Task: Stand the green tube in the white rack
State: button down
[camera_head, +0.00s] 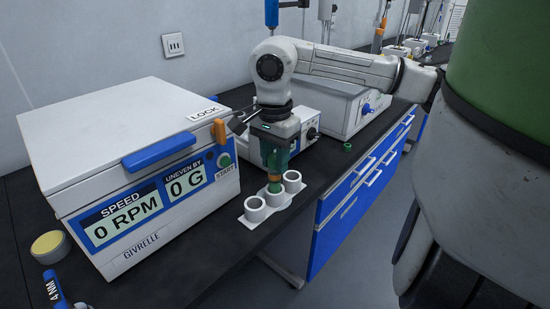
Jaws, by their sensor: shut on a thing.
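The white rack (254,209) stands on the dark bench right of the big white machine, with three round cups in a slanting row. My gripper (275,170) points straight down above the middle cup (273,197). It is shut on the green tube (279,160), which is upright and has an orange-brown lower part (275,185). The tube's lower end is at the middle cup's mouth; I cannot tell how far inside it is. The near-left and far-right cups look empty. My fingers hide part of the tube.
A white centrifuge (130,170) with a blue handle fills the left. Grey-white boxes (335,95) stand behind my gripper. A small green ring (347,147) lies on the bench to the right. A yellow-topped jar (47,244) and a blue tube (55,290) are at lower left.

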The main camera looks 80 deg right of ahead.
jog(key=shift+f+b, duration=0.75)
jog(key=shift+f, duration=0.05)
jog(key=c, duration=0.7)
grip_release()
jog(key=shift+c, duration=0.2)
notch_tip(320, 180, up, 11)
jog(key=shift+a+f+p, duration=0.1)
jog(key=shift+p, duration=0.25)
